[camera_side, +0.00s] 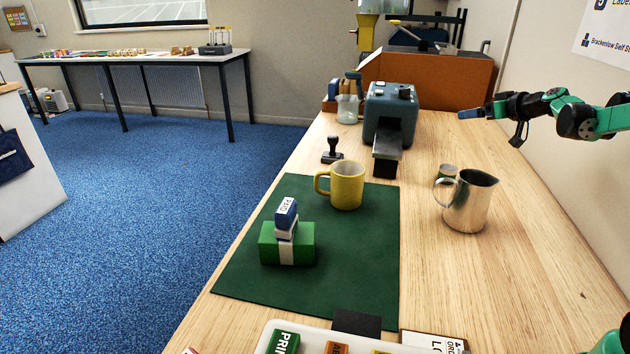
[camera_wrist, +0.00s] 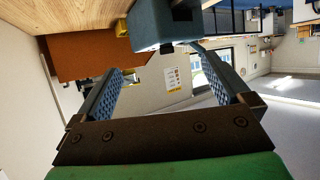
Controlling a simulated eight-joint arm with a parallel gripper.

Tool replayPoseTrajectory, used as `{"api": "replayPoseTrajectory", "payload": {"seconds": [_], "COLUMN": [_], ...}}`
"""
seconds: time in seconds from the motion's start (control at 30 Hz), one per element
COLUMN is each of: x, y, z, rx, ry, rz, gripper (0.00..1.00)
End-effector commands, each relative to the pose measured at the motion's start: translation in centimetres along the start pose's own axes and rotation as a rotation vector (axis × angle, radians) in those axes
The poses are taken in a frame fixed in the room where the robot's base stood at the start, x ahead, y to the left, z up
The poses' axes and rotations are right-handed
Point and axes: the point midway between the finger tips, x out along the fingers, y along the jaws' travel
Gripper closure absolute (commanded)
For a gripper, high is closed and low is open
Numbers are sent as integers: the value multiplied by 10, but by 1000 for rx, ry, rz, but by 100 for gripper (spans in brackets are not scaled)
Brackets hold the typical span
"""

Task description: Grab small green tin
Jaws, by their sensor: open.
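A small tin (camera_side: 447,171) with a pale top and greenish side stands on the wooden bench in the side view. It is just behind the steel jug (camera_side: 467,201), which hides part of it. My gripper (camera_side: 470,113) is in the air at the upper right of the side view, above and beyond the tin, pointing left. In the wrist view my gripper's blue fingers (camera_wrist: 158,60) are spread apart with nothing between them. The tin is not visible in the wrist view.
A grey-blue machine (camera_side: 390,113) stands left of my gripper, with an orange-brown box (camera_side: 445,80) behind. A yellow mug (camera_side: 347,186) and a green block with a blue-topped stamp (camera_side: 287,240) sit on the dark green mat (camera_side: 345,275). Bench right of the jug is clear.

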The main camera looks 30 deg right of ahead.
Motion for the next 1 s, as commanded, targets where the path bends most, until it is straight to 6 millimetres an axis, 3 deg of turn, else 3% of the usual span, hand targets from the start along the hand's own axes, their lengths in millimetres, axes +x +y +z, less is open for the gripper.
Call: {"api": "replayPoseTrajectory", "payload": {"seconds": [0.1,0.2,0.5,0.77,0.9,1.0], "x": [20,30,48,56,66,80], "y": [-8,-8,-9,-9,-9,-10], "z": [40,61,97,115,135,136], "rx": [-4,-4,-4,-4,-4,-6], "ry": [-5,-5,-6,-7,-7,-7], "rz": [-12,-13,-14,-15,-15,-18], "gripper": [3,3,3,3,3,3]}}
